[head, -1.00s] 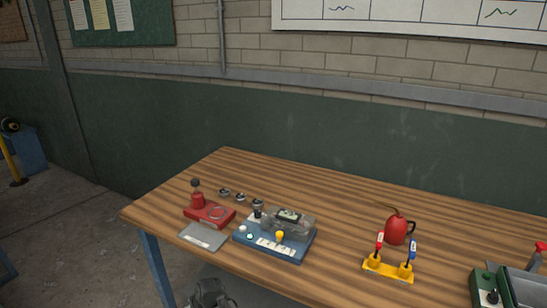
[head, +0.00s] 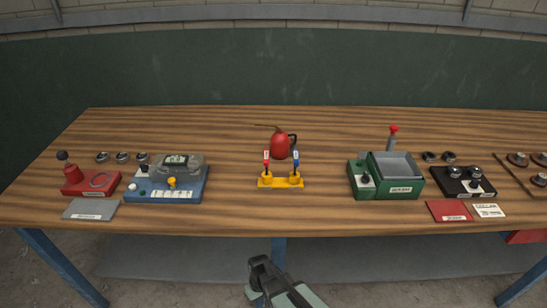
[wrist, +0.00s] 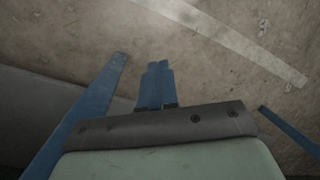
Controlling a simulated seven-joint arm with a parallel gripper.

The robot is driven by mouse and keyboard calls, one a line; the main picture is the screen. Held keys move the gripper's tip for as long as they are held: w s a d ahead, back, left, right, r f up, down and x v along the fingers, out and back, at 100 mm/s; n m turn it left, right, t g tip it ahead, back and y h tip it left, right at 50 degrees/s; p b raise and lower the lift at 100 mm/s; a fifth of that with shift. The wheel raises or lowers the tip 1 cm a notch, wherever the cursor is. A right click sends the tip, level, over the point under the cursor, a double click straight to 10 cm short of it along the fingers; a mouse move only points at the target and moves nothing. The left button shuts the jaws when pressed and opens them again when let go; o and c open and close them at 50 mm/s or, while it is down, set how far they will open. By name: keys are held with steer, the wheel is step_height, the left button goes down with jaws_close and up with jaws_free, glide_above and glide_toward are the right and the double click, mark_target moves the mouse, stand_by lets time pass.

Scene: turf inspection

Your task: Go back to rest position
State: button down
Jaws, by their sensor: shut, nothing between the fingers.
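My gripper (head: 259,268) is low at the front of the wooden workbench (head: 225,222), in front of its edge near the middle and apart from everything on it. In the wrist view, the two blue fingers (wrist: 157,84) lie together and hold nothing. The wrist view looks down on bare floor (wrist: 215,70) and blue bench legs.
On the bench stand a red press (head: 88,183), a blue device (head: 166,190), a red oil can (head: 280,146), a yellow pen holder (head: 280,182), a green device (head: 385,190) and a black block (head: 463,185). The front strip of the bench is mostly clear.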

steer(key=s+d+f+m+g, duration=0.1)
steer(key=s+d+m+g, duration=0.1)
steer(key=s+d, duration=0.7)
steer(key=s+d+f+m+g, duration=0.2)
steer(key=s+d+m, duration=0.2)
steer(key=s+d, duration=0.6)
steer(key=d, duration=0.3)
steer(key=shift+d+f+m, duration=0.15)
steer(key=shift+d+m, duration=0.2)
steer(key=shift+m, duration=0.05)
steer(key=shift+s, duration=0.1)
stand_by(1.7)
